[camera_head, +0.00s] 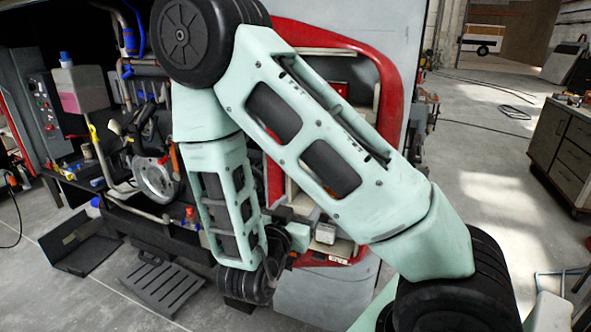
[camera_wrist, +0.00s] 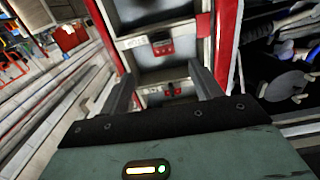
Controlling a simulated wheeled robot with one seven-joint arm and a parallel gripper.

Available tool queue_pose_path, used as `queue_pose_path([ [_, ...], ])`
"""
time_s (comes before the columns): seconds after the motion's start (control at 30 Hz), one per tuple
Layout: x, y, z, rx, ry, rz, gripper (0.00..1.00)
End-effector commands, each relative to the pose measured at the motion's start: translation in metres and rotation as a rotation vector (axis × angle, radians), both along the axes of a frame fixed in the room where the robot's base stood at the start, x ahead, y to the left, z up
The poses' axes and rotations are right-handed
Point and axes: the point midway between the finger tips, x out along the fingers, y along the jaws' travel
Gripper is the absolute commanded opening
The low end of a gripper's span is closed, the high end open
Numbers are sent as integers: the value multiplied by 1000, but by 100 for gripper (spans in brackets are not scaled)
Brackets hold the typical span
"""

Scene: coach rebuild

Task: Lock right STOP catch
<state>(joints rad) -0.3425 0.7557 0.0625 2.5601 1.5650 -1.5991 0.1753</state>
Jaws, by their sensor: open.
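In the wrist view my gripper (camera_wrist: 161,72) is open, its two dark fingers apart with nothing between them. Past the fingers is a red-framed opening with pale step-like ledges. A small red fitting (camera_wrist: 162,47) sits on the upper ledge. A second small red and dark fitting (camera_wrist: 172,90) sits lower, seen between the fingers. In the head view the red door frame (camera_head: 388,90) is partly hidden by my arm, as is most of the opening.
A dark equipment bay with a pink-filled reservoir (camera_head: 68,92) and hoses lies left of the opening. A black slatted panel (camera_head: 162,284) lies on the floor there. A drawer cabinet (camera_head: 562,150) stands at the far right. The floor between is mostly clear.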

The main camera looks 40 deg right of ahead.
Motion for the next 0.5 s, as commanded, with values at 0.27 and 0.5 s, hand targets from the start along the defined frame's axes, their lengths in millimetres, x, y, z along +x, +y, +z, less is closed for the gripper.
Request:
queue_pose_path([
  [0.27,8,-28,2,-19,-6,-14,64],
  [0.5,28,-74,6,-18,-3,-13,64],
])
